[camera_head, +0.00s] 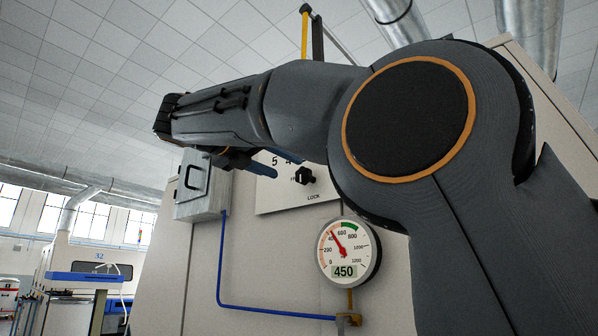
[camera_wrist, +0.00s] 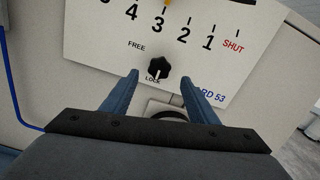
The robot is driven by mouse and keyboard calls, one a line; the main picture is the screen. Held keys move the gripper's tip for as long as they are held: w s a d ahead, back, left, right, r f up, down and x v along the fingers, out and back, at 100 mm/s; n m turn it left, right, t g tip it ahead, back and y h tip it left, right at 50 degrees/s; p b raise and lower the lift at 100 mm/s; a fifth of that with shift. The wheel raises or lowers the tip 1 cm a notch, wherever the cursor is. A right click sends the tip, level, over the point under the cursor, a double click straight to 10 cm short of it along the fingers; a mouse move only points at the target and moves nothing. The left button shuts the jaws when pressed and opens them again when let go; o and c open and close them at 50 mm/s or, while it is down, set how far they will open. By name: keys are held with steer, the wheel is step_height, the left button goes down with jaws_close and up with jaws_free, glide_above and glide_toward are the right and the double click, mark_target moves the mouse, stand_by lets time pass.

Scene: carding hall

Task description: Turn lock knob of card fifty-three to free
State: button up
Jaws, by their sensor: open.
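The lock knob is black, with a white pointer line. It shows in the wrist view (camera_wrist: 158,74) and the head view (camera_head: 305,175) on a white plate (camera_wrist: 235,60). Its line points down to LOCK; FREE is printed to its upper left. Blue lettering ending in "RD 53" is partly hidden by a finger. My gripper (camera_wrist: 160,72) is open, its blue fingertips on either side of the knob in the wrist view. In the head view, the visible blue fingertip lies left of the knob with a gap; my arm hides part of the plate.
A numbered scale ending in SHUT runs above the knob. A round gauge (camera_head: 347,250) reading 450 hangs below the plate. A grey box (camera_head: 203,190) with a handle is at the left. A blue pipe (camera_head: 222,265) runs down the panel.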

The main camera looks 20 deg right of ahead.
mark_target(300, 174)
steer(key=p+x, duration=0.2)
steer(key=x, duration=0.5)
steer(key=shift+w+d, duration=0.15)
steer(key=c, duration=1)
steer(key=shift+c, duration=0.2)
